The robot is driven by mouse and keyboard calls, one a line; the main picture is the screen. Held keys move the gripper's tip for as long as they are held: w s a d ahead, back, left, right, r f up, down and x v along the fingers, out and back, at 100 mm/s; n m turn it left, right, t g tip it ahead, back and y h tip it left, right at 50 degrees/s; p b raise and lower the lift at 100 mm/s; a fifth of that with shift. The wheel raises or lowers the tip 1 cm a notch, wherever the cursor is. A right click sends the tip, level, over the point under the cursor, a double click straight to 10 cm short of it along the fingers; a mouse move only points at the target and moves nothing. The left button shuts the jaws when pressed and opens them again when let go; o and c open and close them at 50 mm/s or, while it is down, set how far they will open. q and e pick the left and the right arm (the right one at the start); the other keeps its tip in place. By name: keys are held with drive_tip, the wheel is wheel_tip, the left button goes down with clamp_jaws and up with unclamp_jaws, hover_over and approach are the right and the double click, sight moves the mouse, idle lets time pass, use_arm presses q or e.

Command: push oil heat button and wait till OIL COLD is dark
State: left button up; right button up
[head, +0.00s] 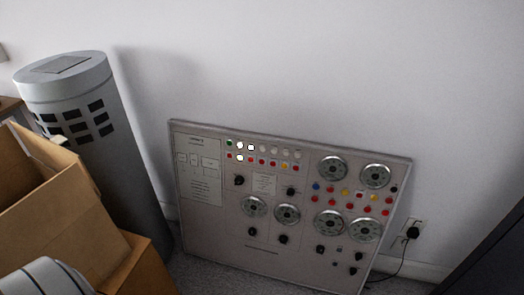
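The control panel (208,232) is a flat grey board leaning near the wall, carrying buttons, lamps, black knobs and several round dials. Two rows of small lamps or buttons run along its upper middle. Bright white spots show at the upper row (251,147) and the lower row (239,158). A green one sits at the left end of the upper row. Red, yellow and blue ones sit at the right. The labels are too small to read, so I cannot tell which are oil heat or OIL COLD.
A tall grey cylinder (70,83) with dark slots stands left of the panel. Open cardboard boxes (70,225) fill the lower left. A socket with a black plug (412,232) and cable is right of the panel. A dark object (490,255) fills the lower right corner.

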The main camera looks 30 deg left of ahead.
use_arm(q)
clamp_jaws()
drive_tip(key=shift+a, duration=0.1)
idle(0.9)
